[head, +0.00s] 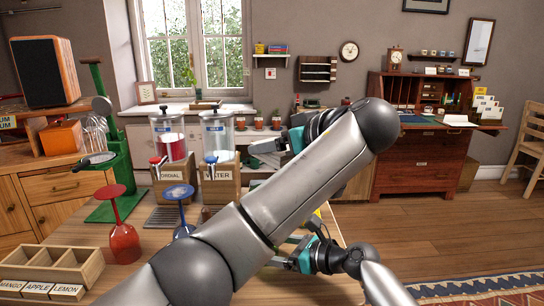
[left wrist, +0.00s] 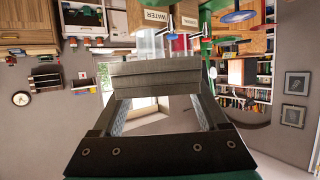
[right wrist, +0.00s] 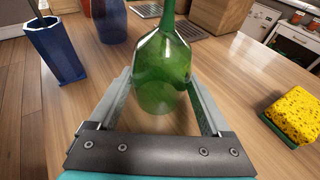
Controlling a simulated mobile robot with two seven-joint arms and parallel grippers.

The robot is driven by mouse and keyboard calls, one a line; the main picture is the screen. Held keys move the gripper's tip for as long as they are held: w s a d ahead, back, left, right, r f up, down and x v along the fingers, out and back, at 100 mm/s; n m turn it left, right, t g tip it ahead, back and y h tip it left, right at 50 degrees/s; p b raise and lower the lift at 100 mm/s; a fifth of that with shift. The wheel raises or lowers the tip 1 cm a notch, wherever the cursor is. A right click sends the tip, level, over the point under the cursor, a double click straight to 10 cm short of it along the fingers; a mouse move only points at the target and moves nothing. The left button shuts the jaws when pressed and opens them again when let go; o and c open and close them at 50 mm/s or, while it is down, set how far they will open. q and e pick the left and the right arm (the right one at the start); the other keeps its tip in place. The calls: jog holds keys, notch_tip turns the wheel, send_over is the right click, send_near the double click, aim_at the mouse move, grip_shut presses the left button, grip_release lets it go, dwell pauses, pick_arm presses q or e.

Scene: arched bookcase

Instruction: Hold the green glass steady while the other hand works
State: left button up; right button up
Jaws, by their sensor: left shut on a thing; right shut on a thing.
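The green glass (right wrist: 164,78) stands upside down on the wooden table in the right wrist view, bowl low and stem up. My right gripper (right wrist: 160,100) has its fingers on both sides of the bowl and is shut on it. In the head view my left arm hides the glass; the right gripper (head: 293,256) shows low over the table. My left gripper (head: 268,147) is higher and farther back, near the dispensers. In the left wrist view it is shut on a dark grey block (left wrist: 155,76), which I cannot identify.
A red goblet (head: 123,240) and a blue goblet (head: 180,193) are upside down at left. Two dispensers (head: 170,145) (head: 217,140) stand behind. A labelled wooden box (head: 55,262) is front left. A blue holder (right wrist: 55,52) and yellow sponge (right wrist: 297,110) flank the glass.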

jog(key=o, duration=0.8)
jog(key=shift+d, duration=0.1)
